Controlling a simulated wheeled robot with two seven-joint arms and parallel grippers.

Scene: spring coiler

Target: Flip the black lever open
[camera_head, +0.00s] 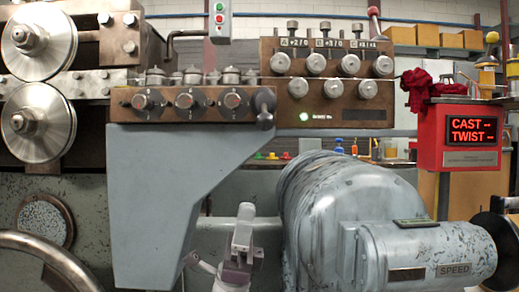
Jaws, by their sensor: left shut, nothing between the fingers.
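The black lever (265,112) is a dark handle with a rounded knob at the right end of the brown control panel (125,103). It stands roughly upright, with its knob at the lower end. My left gripper (244,213) is at the bottom centre, pointing up, in front of the grey machine body. It is shut and empty. It is well below the lever in the picture and apart from it. My right gripper is not in view.
Round dials (190,100) sit on the panel left of the lever. A grey motor housing (335,215) stands right of my gripper. A red display box (468,132) reads CAST and TWIST. A handwheel rim (50,253) is at lower left.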

